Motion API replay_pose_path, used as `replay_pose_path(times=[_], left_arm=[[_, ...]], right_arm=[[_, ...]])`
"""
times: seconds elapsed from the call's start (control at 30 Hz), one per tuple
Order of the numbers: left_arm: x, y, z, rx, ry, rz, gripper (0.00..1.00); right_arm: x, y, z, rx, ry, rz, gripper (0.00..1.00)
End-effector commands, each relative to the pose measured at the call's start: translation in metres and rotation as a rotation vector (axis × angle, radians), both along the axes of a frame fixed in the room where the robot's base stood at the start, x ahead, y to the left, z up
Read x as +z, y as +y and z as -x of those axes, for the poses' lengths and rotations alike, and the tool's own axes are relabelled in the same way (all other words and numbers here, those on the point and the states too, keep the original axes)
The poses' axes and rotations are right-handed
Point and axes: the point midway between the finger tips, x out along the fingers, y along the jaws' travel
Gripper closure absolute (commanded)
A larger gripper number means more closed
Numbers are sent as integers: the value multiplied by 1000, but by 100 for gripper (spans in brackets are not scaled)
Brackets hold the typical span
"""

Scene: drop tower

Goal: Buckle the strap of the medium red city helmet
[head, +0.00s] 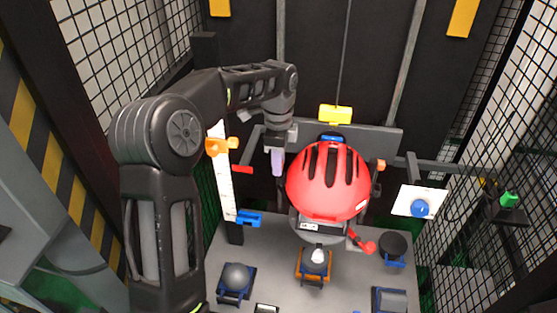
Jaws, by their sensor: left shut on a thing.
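The red city helmet (327,182) with dark vents sits on a grey headform in the middle of the drop tower, above the base plate. My left gripper (277,172) points down close beside the helmet's left side. It is shut, with a pale lilac piece showing at its tips. What it grips is small and mostly hidden, seemingly the helmet's strap at that side. The rest of the strap and the buckle are hidden under the shell. My right gripper is not in view.
A yellow block (335,114) on a cable hangs behind the helmet. A white scale (223,175) with an orange slider stands left. A red-knobbed lever (362,241) is below right. Mesh cage walls flank both sides.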

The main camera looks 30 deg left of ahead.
Motion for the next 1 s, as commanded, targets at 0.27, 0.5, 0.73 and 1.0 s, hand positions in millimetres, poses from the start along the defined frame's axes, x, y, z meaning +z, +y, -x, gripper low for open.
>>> replay_pose_path(times=[0.27, 0.5, 0.73, 1.0], left_arm=[[-8, 0, 0, 0, 1, 0, 98], [-9, 0, 0, 0, 0, 0, 98], [-9, 0, 0, 0, 0, 0, 98], [-12, 0, 0, 0, 0, 0, 98]], right_arm=[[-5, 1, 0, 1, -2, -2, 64], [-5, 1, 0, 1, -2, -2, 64], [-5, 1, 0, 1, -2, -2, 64], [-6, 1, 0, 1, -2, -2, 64]])
